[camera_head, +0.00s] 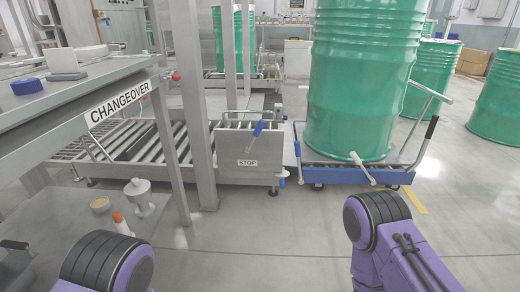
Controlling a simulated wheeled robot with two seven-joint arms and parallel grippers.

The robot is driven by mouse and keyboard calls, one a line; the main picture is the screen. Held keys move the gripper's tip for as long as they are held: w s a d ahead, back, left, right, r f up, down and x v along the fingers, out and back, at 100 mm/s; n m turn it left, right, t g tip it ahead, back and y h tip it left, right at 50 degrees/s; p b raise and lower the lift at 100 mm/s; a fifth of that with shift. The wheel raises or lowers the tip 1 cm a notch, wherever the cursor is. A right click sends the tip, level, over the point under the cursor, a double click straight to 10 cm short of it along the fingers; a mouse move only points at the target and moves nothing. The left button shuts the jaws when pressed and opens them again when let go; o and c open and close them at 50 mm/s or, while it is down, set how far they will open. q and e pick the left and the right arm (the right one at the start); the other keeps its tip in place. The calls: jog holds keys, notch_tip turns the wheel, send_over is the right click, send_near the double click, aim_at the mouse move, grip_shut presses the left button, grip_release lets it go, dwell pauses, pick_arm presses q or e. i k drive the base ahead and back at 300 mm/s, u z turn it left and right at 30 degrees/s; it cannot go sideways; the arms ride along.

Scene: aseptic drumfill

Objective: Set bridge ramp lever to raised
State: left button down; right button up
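A roller conveyor ends at a grey metal panel (240,150) with a STOP label. A short lever with a blue grip (258,129) stands tilted at the panel's top right. A blue wheeled drum cart (340,173) stands just right of the conveyor end, with a large green drum (362,75) on it. No label shows which lever is the bridge ramp lever. Neither gripper is in view; only purple and black parts of my arms show at the bottom.
A steel bench (75,95) with a CHANGEOVER sign (118,103) stands at left, beside a steel post (198,100). Below it are a white valve-like part (139,197) and an orange-capped bottle (121,222). Other green drums (433,78) stand at right. The floor in front is clear.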

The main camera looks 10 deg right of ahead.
aim_at(291, 151)
jog(key=z, duration=0.1)
jog(key=i, duration=1.8)
jog(key=z, duration=1.5)
